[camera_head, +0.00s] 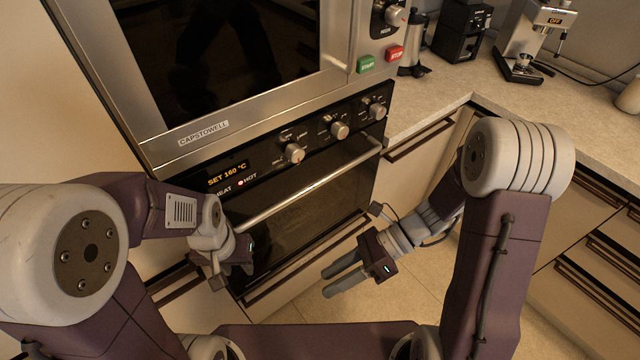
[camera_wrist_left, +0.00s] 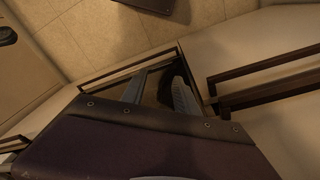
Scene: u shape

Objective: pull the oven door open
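The oven door (camera_head: 325,205) is a dark glass panel below the control panel and looks closed. Its silver bar handle (camera_head: 310,186) runs along the top edge. My left gripper (camera_head: 236,270) is in front of the oven's lower left part, below the handle's left end. I cannot tell whether it touches the oven. In the left wrist view its two fingers (camera_wrist_left: 160,88) stand apart with no handle visible between them. My right gripper (camera_head: 342,276) is open and empty, with its fingers pointing left, in front of the oven's lower right side and over the floor.
The control panel (camera_head: 264,162) has three knobs and a lit display. A microwave (camera_head: 345,40) with green and red buttons sits above. The counter (camera_head: 440,95) on the right holds coffee machines (camera_head: 528,40). Drawers (camera_head: 590,270) line the right side. Tiled floor (camera_head: 420,300) is clear between.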

